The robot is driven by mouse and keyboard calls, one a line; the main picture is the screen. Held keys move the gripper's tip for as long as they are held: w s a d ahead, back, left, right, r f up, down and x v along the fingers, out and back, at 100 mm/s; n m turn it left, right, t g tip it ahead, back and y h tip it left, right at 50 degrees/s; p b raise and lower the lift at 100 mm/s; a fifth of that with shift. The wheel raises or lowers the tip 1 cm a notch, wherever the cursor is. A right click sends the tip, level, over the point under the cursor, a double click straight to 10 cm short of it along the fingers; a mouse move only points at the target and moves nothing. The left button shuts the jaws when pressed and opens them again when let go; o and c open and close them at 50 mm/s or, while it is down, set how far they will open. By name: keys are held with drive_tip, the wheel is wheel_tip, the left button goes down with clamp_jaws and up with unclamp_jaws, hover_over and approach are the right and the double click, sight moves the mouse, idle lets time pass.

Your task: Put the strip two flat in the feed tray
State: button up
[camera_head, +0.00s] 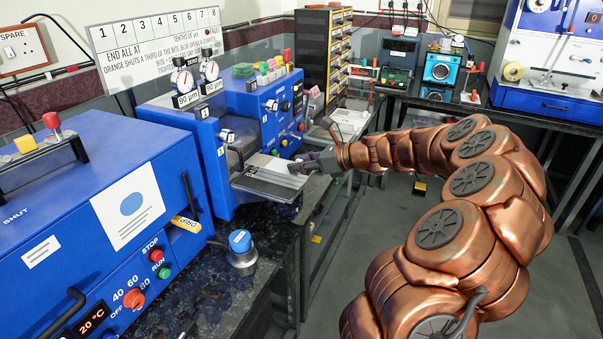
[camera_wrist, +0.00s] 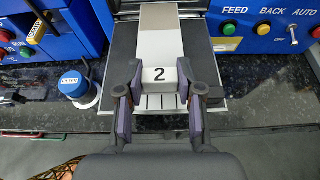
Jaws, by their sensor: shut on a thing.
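My gripper (camera_wrist: 161,72) is shut on the white end block marked 2 of strip two (camera_wrist: 161,42), with one finger at each side. The strip is pale and runs forward from the block, over the dark feed tray (camera_wrist: 121,55), toward the blue machine. In the head view my gripper (camera_head: 312,161) is at the right end of the tray (camera_head: 262,188), and the pale strip (camera_head: 277,166) looks level over it. I cannot tell whether the strip touches the tray floor. The block hides part of the tray's slotted front edge.
The blue machine (camera_head: 238,120) with two dials stands behind the tray, with FEED and BACK buttons to the right in the wrist view. A blue-capped jar (camera_head: 241,247) stands on the dark bench left of the tray. A large blue oven-like box (camera_head: 90,220) fills the left.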

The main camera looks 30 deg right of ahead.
sight(301, 182)
drive_tip(key=shift+f, duration=1.7)
drive_tip(key=shift+f, duration=0.1)
drive_tip(key=o, duration=0.9)
